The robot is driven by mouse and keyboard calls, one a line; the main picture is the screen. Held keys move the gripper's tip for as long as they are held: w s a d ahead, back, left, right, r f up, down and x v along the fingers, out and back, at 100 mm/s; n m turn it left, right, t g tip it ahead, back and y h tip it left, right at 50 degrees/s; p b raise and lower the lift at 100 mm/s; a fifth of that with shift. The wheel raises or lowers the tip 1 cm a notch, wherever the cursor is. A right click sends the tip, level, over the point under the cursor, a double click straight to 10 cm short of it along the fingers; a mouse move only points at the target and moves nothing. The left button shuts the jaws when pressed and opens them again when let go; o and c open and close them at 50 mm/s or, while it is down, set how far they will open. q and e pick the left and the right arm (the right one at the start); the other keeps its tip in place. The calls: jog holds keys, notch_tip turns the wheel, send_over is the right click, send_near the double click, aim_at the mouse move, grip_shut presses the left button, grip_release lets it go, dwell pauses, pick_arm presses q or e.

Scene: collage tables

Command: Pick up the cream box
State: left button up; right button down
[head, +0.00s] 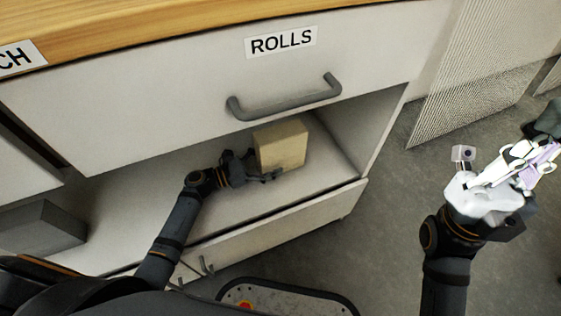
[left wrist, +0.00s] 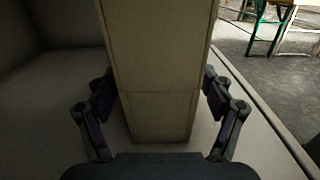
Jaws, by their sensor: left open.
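The cream box (head: 281,146) stands upright on the open shelf under the drawer labelled ROLLS. In the left wrist view the box (left wrist: 160,70) fills the middle and runs out of the top. My left gripper (head: 258,169) reaches into the shelf space from the left at the box's near left side. Its open fingers (left wrist: 160,98) stand on either side of the box, close to its sides; I cannot tell whether they touch. My right gripper (head: 522,160) is out over the floor at the right, away from the box; its finger opening is unclear.
The drawer front (head: 180,110) with its grey handle (head: 285,101) hangs just above the box and left gripper. A grey box (head: 40,228) sits at the left. A low front panel (head: 290,222) edges the shelf. A mesh panel (head: 480,75) stands at the right.

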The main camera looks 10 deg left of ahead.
pick_arm(q)
jog(key=shift+w+d, duration=0.35)
jog(key=shift+d, duration=0.15)
jog(key=c, duration=1.4)
jog(key=shift+r, duration=0.15)
